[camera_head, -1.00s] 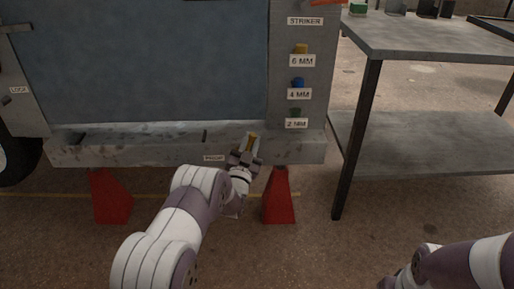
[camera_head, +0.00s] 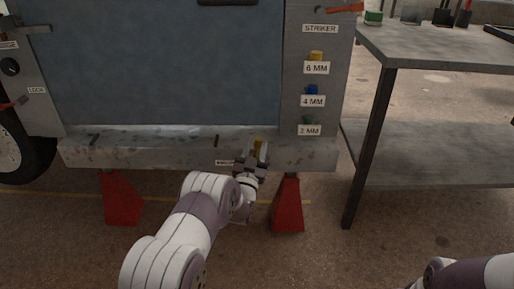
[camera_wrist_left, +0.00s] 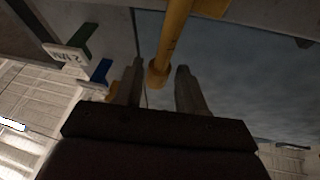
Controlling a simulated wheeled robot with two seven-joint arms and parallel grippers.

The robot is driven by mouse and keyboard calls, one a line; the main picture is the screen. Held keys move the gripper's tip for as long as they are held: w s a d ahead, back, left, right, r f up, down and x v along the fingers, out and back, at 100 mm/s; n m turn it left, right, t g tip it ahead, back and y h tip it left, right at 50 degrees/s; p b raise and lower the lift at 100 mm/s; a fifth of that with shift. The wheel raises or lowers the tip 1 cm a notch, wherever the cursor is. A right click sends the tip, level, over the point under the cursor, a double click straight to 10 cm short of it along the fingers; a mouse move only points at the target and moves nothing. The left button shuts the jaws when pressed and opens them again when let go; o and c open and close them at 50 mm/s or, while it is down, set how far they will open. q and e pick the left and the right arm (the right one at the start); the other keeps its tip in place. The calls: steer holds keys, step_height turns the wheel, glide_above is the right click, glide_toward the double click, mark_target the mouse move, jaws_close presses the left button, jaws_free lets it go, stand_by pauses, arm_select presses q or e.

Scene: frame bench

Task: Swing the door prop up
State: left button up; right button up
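The door prop (camera_head: 258,147) is a yellow rod at the sill below the blue-grey door (camera_head: 175,70), near its right end. In the left wrist view the prop (camera_wrist_left: 174,40) comes down from the top and its rounded end lies between my left fingers. My left gripper (camera_head: 254,160) is at the prop in the head view. In the left wrist view its two fingers (camera_wrist_left: 159,88) stand apart, with a gap on each side of the rod. Part of the prop is hidden by the gripper in the head view. Only a link of my right arm shows, bottom right.
The frame's sill (camera_head: 120,154) rests above two red stands, left (camera_head: 122,200) and right (camera_head: 288,208). The right post carries yellow, blue and green pegs with size labels. A grey metal table (camera_head: 440,45) stands close at the right. Floor in front is open.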

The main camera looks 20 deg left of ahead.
arm_select(q)
steer(key=shift+o, duration=0.3)
steer(key=shift+s, duration=0.1)
steer(key=p+v, duration=0.4)
steer(key=v, duration=0.8)
steer(key=shift+s, duration=0.2)
